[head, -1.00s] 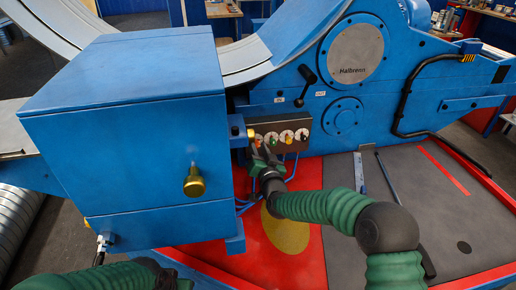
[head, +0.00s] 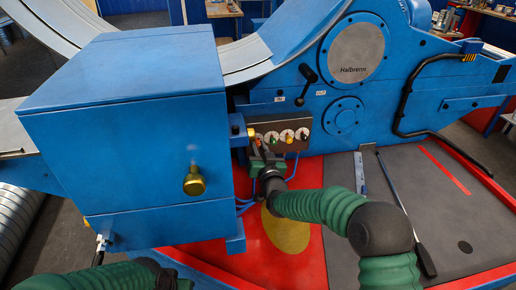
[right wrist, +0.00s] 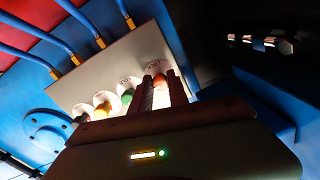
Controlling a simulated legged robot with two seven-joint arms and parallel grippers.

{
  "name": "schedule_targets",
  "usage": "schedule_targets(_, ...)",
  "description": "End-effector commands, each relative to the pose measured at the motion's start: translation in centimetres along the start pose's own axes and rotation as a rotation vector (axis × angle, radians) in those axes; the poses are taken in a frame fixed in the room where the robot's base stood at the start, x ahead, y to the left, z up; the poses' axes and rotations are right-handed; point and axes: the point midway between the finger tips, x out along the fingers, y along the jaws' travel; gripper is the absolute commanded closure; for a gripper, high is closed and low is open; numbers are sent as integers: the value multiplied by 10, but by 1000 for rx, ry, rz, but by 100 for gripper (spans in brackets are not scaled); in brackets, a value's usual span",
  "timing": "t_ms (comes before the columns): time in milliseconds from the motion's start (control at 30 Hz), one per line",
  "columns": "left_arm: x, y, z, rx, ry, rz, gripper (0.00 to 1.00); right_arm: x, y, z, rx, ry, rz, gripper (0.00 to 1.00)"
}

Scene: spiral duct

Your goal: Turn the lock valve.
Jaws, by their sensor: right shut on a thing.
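The valve panel (head: 282,125) is a small brown plate on the blue machine, with several coloured knobs on white dials. It also shows in the right wrist view (right wrist: 95,79), tilted. My right gripper (head: 263,151) is at the panel's left end. In the right wrist view its two fingers (right wrist: 160,88) are shut around the red knob (right wrist: 158,79), the end one beside the green knob (right wrist: 127,96). The fingers hide part of the red knob.
A large blue box (head: 125,130) with a brass knob (head: 194,181) stands close left of my right gripper. Blue hoses (right wrist: 77,15) run into the panel's lower edge. A long grey bar (head: 405,210) lies on the dark floor plate at right.

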Motion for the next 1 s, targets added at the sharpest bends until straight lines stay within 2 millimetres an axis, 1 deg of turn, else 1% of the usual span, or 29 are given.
schedule_targets(1000, 14, 0, 3, 0, 0, 0, 100, 0, -3, 2, -956, -37, 14, 100)
